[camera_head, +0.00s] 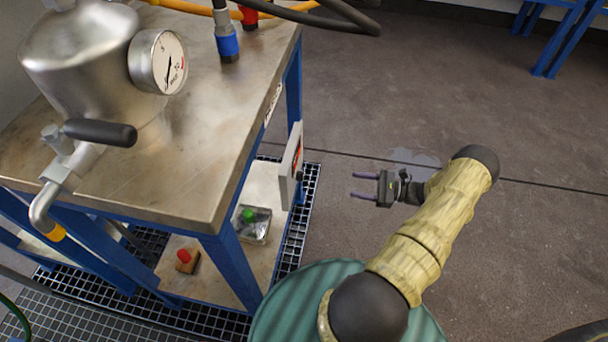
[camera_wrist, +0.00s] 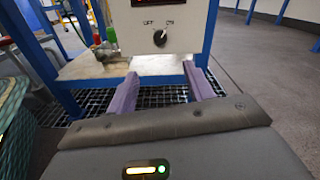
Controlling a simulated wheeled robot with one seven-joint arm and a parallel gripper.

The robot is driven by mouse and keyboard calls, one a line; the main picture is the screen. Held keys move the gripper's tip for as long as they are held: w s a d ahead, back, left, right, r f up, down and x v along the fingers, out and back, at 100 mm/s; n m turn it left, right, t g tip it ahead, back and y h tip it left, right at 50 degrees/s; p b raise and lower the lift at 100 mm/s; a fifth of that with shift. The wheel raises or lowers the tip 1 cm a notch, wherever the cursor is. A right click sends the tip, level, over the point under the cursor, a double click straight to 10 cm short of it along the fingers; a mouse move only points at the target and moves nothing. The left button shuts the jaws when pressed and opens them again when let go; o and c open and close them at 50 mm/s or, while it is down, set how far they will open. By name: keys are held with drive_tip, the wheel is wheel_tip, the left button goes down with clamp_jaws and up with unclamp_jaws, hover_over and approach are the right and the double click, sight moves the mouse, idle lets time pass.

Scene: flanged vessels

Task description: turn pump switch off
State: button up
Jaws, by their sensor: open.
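The pump switch is a black rotary knob (camera_wrist: 160,38) on a pale control panel (camera_wrist: 190,12) in the wrist view. OFF is marked at its upper left and ON at its upper right; its pale mark points up and right, toward ON. In the head view the panel (camera_head: 288,168) is nearly edge-on at the right side of the table frame. My gripper (camera_head: 352,185) is open and empty, to the right of the panel with a gap between. In the wrist view my gripper (camera_wrist: 160,70) has its two purple fingers below and either side of the knob, apart from it.
The metal-topped table (camera_head: 190,175) with blue legs carries a steel vessel with a gauge (camera_head: 158,62). Metal grating lies around the legs.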

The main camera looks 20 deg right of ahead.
drive_tip(key=shift+d, duration=0.1)
drive_tip(key=b, duration=0.6)
approach(300, 176)
drive_tip(key=w+d+f+x, duration=0.1)
drive_tip(key=x, duration=0.7)
drive_tip(key=shift+s+a, duration=0.1)
drive_tip(key=shift+a, duration=0.15)
drive_tip(key=c, duration=1)
